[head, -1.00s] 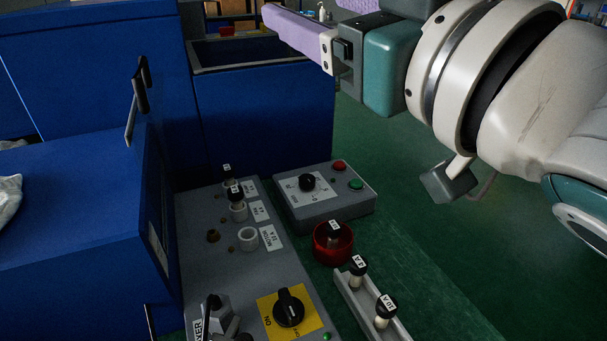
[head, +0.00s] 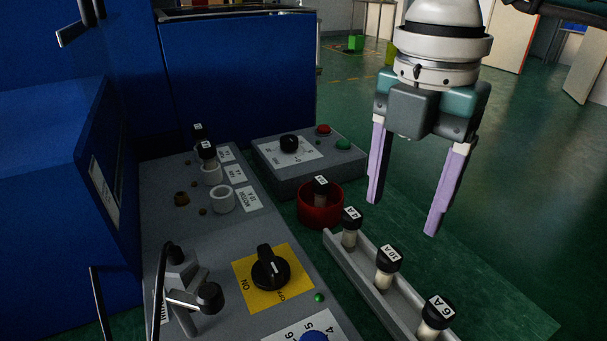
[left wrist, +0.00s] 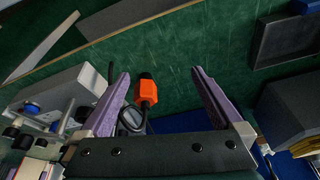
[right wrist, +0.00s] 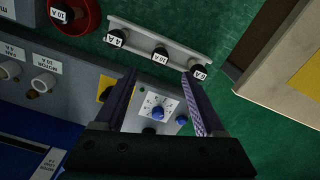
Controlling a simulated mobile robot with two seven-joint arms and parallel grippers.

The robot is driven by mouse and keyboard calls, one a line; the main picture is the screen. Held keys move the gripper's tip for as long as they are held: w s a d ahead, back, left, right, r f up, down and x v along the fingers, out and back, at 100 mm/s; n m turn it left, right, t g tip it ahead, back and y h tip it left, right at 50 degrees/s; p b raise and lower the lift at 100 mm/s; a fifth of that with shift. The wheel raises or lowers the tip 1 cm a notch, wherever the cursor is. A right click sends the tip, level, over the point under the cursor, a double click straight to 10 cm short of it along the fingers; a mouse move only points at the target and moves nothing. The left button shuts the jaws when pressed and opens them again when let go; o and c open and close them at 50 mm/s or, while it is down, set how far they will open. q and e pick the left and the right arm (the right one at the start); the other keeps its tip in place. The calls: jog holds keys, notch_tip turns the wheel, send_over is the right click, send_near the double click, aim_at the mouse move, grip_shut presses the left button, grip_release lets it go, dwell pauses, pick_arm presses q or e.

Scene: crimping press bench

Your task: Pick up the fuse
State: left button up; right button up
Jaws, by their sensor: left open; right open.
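Black-capped fuses stand in a grey rack (head: 365,277): a 4 A fuse (head: 350,228), a 10 A fuse (head: 387,265) and a 6 A fuse (head: 434,316). Another fuse (head: 320,190), labelled 10 A in the right wrist view (right wrist: 60,15), is in a red cup (head: 320,212).
The grey panel (head: 215,265) carries an empty white MOTOR socket (head: 222,199), two capped fuses, a black switch on yellow (head: 270,270) and a lever. A grey control box (head: 310,165) stands behind the cup. Blue machine housing (head: 240,85) rises behind.

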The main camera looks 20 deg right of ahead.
aim_at(392, 252)
notch_tip(392, 252, down, 4)
jog(key=shift+r, duration=0.15)
notch_tip(392, 252, down, 5)
jog(key=shift+d+f+b, duration=0.15)
jog(key=shift+f+b, duration=0.05)
jog(key=shift+b, duration=0.25)
grip_shut()
